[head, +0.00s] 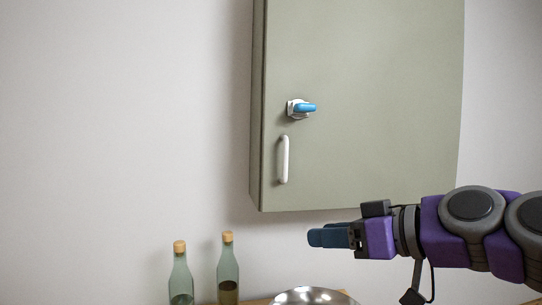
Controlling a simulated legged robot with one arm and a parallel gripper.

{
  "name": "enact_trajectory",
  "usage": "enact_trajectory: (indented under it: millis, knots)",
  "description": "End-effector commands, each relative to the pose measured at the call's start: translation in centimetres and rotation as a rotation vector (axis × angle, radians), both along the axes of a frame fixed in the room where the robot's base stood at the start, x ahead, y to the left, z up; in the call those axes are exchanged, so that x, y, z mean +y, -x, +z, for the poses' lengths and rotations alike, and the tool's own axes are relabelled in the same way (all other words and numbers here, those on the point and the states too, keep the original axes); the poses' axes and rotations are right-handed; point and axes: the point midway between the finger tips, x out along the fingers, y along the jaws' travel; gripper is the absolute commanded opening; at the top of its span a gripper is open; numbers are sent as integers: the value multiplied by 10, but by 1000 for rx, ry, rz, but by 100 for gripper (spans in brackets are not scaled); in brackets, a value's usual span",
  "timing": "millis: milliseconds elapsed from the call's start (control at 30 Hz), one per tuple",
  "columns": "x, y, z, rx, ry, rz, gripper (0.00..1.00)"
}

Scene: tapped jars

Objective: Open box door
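A grey-green wall box (370,100) hangs on the wall, and its door looks closed. A blue latch knob (305,107) on a pale plate sits near the door's left edge. A white vertical handle (284,160) is below the knob. My gripper (314,237) points left, below the box's bottom edge and lower right of the handle. It touches neither the handle nor the knob. Its dark blue fingers are seen from the side and overlap, so their gap is unclear.
Two green glass bottles with cork tops, one at left (180,275) and one beside it (228,268), stand below the box. A shiny metal bowl (314,296) is under my gripper on a wooden surface. The wall left of the box is bare.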

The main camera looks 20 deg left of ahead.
Motion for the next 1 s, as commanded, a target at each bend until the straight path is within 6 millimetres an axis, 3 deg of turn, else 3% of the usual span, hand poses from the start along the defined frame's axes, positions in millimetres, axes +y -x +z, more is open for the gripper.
enact_trajectory:
  millis: [33, 100, 267, 367, 600, 700, 1000]
  knots:
    - [-9, -16, 39, -47, -62, -4, 38]
    - [-21, -32, 69, -103, -125, -11, 38]
    - [-33, -57, 105, -179, -203, -36, 38]
    - [-20, -66, 111, -198, -211, -45, 38]
    - [49, -78, 101, -199, -186, -39, 38]
    - [70, -86, 100, -198, -183, -37, 38]
    - [73, -110, 109, -200, -211, -46, 38]
